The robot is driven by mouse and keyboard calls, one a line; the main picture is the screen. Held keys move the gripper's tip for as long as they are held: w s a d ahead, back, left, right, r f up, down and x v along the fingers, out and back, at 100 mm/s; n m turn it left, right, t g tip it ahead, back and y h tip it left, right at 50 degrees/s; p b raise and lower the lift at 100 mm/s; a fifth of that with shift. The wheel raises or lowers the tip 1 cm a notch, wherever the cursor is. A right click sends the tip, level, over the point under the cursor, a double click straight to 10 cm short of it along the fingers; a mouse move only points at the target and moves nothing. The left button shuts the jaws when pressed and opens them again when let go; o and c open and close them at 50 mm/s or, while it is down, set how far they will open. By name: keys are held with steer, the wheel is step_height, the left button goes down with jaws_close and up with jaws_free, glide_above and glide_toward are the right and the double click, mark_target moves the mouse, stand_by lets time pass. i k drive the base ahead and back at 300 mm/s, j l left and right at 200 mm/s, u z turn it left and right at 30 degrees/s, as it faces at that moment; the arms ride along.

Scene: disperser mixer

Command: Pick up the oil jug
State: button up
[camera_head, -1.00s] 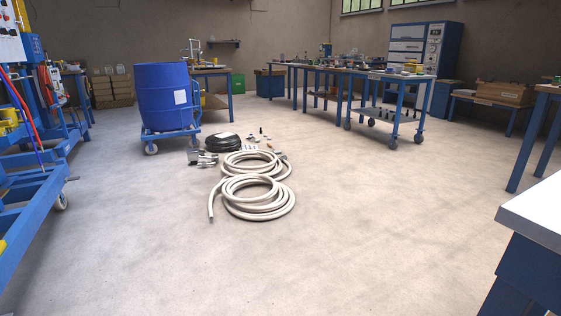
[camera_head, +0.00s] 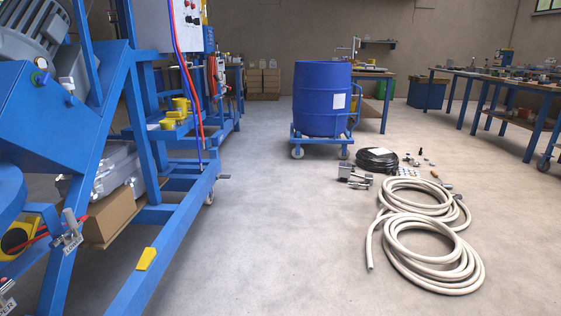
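I cannot pick out the oil jug for certain. Two small pale jug-like containers (camera_head: 266,63) stand on top of stacked brown boxes at the far back wall, too small to identify. My gripper is not in view, so I cannot tell what it holds.
A blue mixer frame (camera_head: 150,285) fills the left, with yellow items (camera_head: 180,106) on it. A blue drum (camera_head: 322,98) on a wheeled dolly stands ahead. Coiled pale hoses (camera_head: 432,255) and a black coil (camera_head: 376,160) lie to the right. Floor between frame and hoses is clear.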

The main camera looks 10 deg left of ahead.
mark_target(180, 104)
steer(key=i+u, duration=0.25)
steer(key=i, duration=0.35)
steer(key=i+u, duration=0.2)
steer(key=i, duration=0.45)
steer(key=i+l+u, duration=0.25)
steer(key=i, duration=0.35)
steer(key=i+u, duration=0.25)
steer(key=i, duration=0.25)
steer(key=i+u, duration=0.25)
steer(key=i, duration=0.25)
